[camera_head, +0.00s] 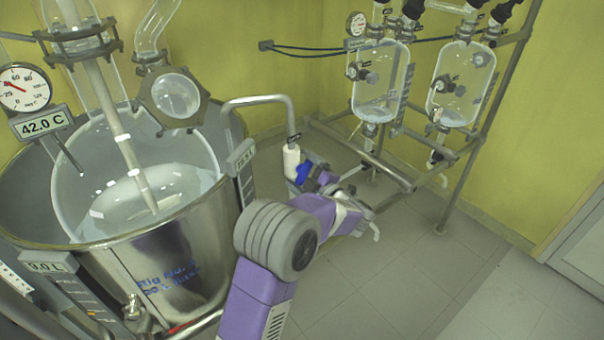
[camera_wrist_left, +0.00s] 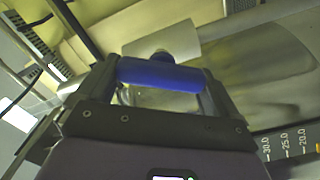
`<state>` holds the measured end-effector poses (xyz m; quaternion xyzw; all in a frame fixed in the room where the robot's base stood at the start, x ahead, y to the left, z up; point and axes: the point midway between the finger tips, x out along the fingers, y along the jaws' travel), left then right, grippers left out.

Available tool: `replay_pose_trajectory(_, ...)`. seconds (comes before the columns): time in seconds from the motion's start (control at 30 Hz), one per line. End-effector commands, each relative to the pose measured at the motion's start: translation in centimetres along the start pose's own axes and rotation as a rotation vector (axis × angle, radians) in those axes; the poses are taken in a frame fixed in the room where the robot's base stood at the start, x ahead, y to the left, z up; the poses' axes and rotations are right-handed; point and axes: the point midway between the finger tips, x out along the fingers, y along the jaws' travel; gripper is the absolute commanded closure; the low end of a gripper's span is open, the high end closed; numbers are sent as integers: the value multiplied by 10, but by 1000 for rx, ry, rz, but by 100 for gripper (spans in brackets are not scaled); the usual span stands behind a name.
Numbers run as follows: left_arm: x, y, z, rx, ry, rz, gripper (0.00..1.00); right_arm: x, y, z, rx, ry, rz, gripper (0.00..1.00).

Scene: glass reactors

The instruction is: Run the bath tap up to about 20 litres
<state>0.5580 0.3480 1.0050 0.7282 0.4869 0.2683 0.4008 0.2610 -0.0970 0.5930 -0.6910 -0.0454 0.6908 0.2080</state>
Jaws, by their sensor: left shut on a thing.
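The bath tap's blue handle (camera_head: 302,173) sits below a white cylinder (camera_head: 291,160) on a bent steel pipe (camera_head: 262,99) beside the bath. My left gripper (camera_head: 308,182) is at this handle. In the left wrist view the blue handle (camera_wrist_left: 160,75) lies crosswise between both fingers, which are shut on it. The steel bath (camera_head: 170,262) holds a glass vessel with clear liquid. A display (camera_head: 48,267) at lower left appears to read 9.0 L. A scale with numbers (camera_wrist_left: 290,142) shows in the wrist view. My right gripper is not in view.
A thermometer display (camera_head: 42,123) reads 42.0 C above the bath rim. A metal frame with two glass vessels (camera_head: 381,85) (camera_head: 461,85) stands at the back right. The grey tiled floor (camera_head: 400,290) at lower right is clear.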

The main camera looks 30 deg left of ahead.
Motion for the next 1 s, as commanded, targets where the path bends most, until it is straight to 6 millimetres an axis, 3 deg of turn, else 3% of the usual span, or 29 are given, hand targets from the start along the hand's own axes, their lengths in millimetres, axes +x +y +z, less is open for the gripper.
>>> replay_pose_trajectory(0.33, -1, -1, 2, 1, -4, -1, 36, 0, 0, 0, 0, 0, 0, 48)
replay_pose_trajectory(0.37, -1, -1, 2, 1, -4, -1, 4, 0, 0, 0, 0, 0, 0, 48)
replay_pose_trajectory(0.4, -1, -1, 2, 1, -4, -1, 0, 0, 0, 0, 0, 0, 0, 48)
replay_pose_trajectory(0.67, -3, 0, 1, 0, -3, 0, 0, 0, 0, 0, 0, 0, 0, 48)
replay_pose_trajectory(1.0, -54, 1, 1, 1, -7, 1, 0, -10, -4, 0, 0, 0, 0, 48)
